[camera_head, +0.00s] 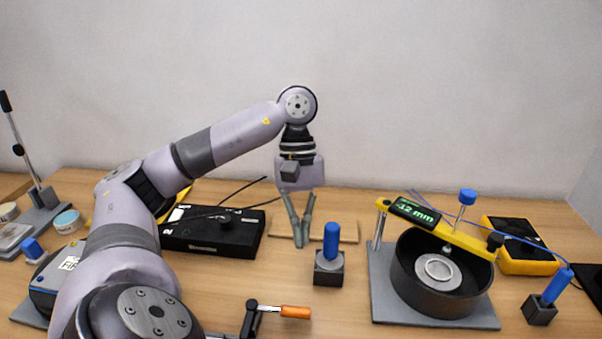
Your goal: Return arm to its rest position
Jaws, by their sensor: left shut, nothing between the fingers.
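My left arm comes in from the left of the head view and bends down at the wrist. My left gripper (303,240) points downward over the middle of the table, with its thin grey fingers together at the tips and nothing held. The fingers show in front of a flat wooden board (343,231); I cannot tell how high they are above it. A blue-handled tool in a dark block (329,268) stands just to the right of the fingertips. My right gripper is not in view.
A black box (215,236) lies behind my forearm. A round black pot (440,300) with a yellow gauge bar (450,236) stands right of centre. A yellow device (525,262) and another blue-handled tool (548,295) are farther right. An orange-handled crank (294,312) is at the front.

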